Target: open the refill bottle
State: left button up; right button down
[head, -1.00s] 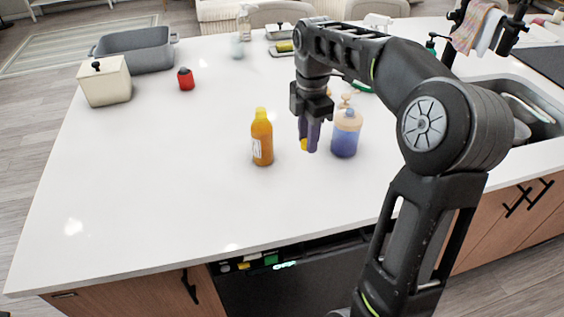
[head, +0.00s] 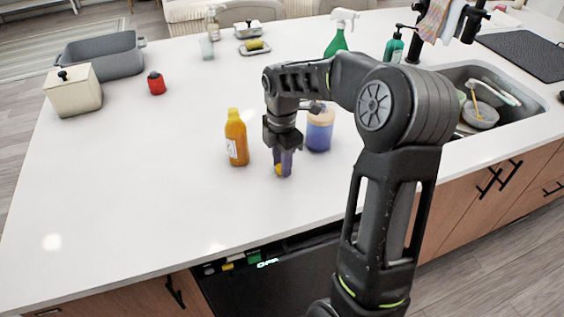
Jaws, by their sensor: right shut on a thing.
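An orange bottle (head: 237,147) with a white label and a narrow yellow top stands upright on the white counter. A dispenser with purple-blue contents (head: 319,132) stands to its right, its top partly hidden by my right arm. My right gripper (head: 283,163) points down in front of the dispenser, to the right of the orange bottle and apart from it. Its purple-looking fingers are shut on a small yellow thing (head: 279,170), mostly hidden between them; I cannot tell exactly what it is. My left gripper is out of view.
A red container (head: 156,83), a cream lidded box (head: 74,90) and a grey basin (head: 104,52) stand at the back left. A green spray bottle (head: 340,33) stands at the back. The sink (head: 462,74) is at the right. The left and front counter is clear.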

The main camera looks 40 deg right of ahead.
jog(key=shift+f, duration=0.25)
jog(key=shift+f, duration=0.2)
jog(key=c, duration=1.1)
grip_release()
jog(key=shift+r, duration=0.2)
notch_tip(320, 180, up, 12)
jog(key=shift+r+b, duration=0.1)
jog(key=shift+b, duration=0.25)
